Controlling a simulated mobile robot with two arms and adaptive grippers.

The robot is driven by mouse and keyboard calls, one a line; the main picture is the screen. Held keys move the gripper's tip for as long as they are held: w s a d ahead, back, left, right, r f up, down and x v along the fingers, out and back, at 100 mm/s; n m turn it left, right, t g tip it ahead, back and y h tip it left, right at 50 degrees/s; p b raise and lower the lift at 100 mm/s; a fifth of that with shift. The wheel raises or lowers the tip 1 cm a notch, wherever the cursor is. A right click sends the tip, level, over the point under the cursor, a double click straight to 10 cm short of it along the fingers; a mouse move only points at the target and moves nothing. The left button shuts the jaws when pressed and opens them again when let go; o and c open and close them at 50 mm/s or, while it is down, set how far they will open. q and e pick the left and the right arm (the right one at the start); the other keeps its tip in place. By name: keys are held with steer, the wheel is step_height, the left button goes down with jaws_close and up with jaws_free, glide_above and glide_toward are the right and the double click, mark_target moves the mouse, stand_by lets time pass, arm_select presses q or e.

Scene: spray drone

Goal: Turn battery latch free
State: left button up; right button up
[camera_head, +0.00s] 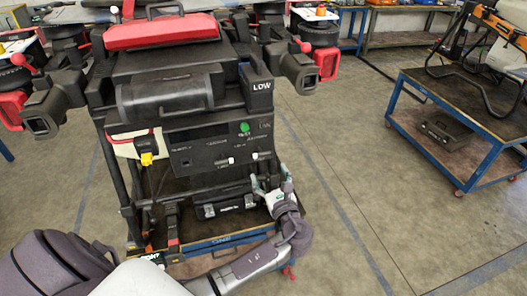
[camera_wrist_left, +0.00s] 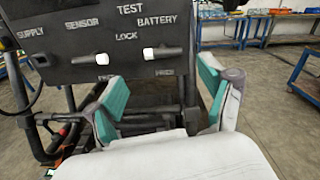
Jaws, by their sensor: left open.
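The drone's dark control panel (camera_head: 205,150) faces me, and it fills the upper left of the left wrist view (camera_wrist_left: 85,35). The battery latch (camera_wrist_left: 160,53) is a white knob lying sideways under the words BATTERY and LOCK; it also shows small in the head view (camera_head: 257,156). A second white knob (camera_wrist_left: 92,60) sits to its left under SENSOR. My left gripper (camera_head: 270,178) is open just below the panel's right end. In the left wrist view its teal-padded fingers (camera_wrist_left: 162,78) stand apart, below and around the battery latch, without touching it. My right gripper is not in view.
A green light (camera_head: 244,128) glows on the panel. A yellow plug (camera_head: 147,158) sits at the panel's left. The drone's nozzle-like arm end (camera_head: 300,68) sticks out above right. A blue cart (camera_head: 440,140) stands far right. The floor between is clear.

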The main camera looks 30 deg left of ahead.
mark_target(263, 156)
arm_select(q)
steer(key=p+x, duration=0.2)
steer(key=x, duration=0.6)
steer(key=shift+w+d, duration=0.15)
steer(key=shift+w, duration=0.1)
steer(key=shift+w+a, duration=0.35)
steer(key=shift+a, duration=0.15)
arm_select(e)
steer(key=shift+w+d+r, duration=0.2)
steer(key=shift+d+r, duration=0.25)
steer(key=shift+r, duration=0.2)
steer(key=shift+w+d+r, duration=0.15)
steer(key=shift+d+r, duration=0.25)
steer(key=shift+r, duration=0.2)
